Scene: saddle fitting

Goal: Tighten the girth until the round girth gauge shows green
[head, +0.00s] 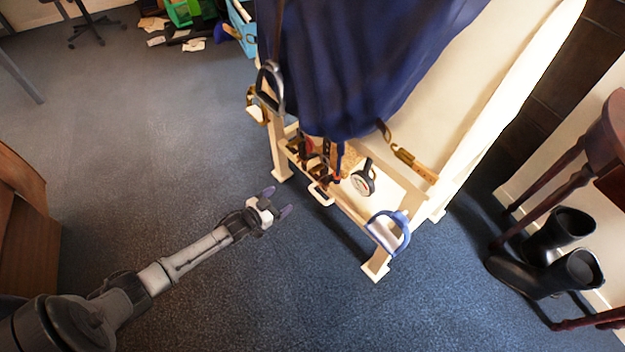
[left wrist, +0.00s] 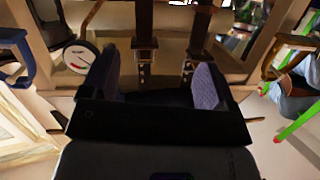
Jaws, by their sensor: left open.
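A saddle rack stands at centre right in the head view, draped with a dark blue cover (head: 365,60). Below the cover hang brown girth straps with buckles (head: 322,165); two buckled straps (left wrist: 145,55) hang ahead of my fingers in the left wrist view. The round girth gauge (head: 363,181) has a pale face and dark rim. My left gripper (head: 276,201) is open and empty, left of the rack and apart from the straps. My right gripper is not in view.
A blue stirrup (head: 390,232) hangs at the rack's near corner and a dark stirrup (head: 270,90) at its left. Black boots (head: 545,270) and a wooden table (head: 600,140) stand at right.

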